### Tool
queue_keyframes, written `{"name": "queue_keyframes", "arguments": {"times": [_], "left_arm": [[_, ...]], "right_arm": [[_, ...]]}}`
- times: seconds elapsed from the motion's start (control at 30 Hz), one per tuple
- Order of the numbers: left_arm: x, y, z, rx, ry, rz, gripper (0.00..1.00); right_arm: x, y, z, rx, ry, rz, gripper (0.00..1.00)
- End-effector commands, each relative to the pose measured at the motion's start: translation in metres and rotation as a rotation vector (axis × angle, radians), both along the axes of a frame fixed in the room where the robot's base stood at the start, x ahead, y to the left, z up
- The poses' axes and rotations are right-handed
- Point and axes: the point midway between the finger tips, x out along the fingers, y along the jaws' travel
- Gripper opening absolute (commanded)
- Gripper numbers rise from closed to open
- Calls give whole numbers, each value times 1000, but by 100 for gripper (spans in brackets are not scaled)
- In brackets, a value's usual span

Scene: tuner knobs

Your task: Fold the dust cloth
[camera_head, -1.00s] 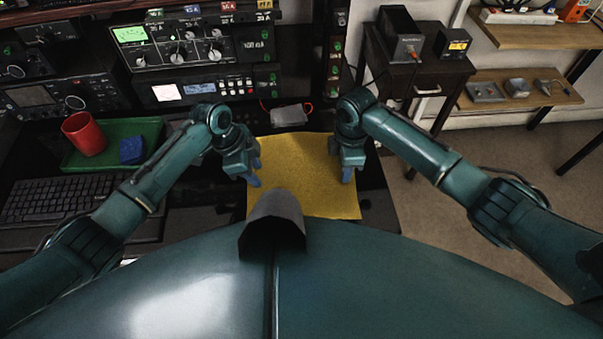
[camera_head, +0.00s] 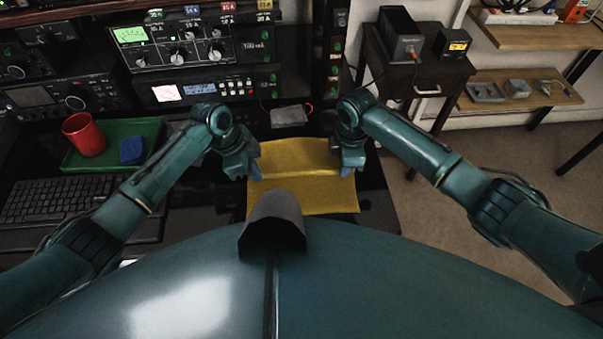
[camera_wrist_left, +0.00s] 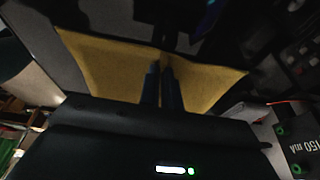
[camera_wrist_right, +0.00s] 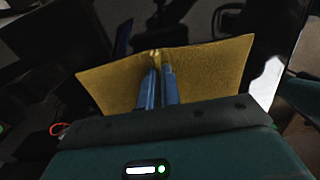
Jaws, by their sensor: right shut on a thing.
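The yellow dust cloth (camera_head: 302,197) lies on the dark desk in front of me. A raised ridge runs across it between my two grippers, and its back part slopes behind the ridge. My left gripper (camera_head: 256,172) is shut on the cloth at the ridge's left end. In the left wrist view, the cloth (camera_wrist_left: 110,68) spreads to both sides of the blue fingers (camera_wrist_left: 160,68). My right gripper (camera_head: 346,170) is shut on the cloth at the ridge's right end. In the right wrist view, the cloth (camera_wrist_right: 215,68) rises to a pinched fold at the fingers (camera_wrist_right: 160,68).
A green tray (camera_head: 75,160) with a red cup (camera_head: 84,134) and a blue block (camera_head: 131,150) is at left, behind the keyboard (camera_head: 55,198). A grey object (camera_head: 289,116) lies behind the cloth. Radio equipment (camera_head: 190,45) stands at the back.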

Motion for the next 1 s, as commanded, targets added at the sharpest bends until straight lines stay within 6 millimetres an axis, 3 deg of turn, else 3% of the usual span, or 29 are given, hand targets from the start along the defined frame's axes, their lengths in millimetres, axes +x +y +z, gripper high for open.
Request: {"name": "queue_keyframes", "arguments": {"times": [0.47, 1.0], "left_arm": [[0, 1, 1, 2, 1, 1, 0], [0, 1, 44, 1, 0, 1, 0]], "right_arm": [[-1, -1, 1, -2, 3, -1, 0], [0, 0, 43, -1, 1, 0, 0]]}}
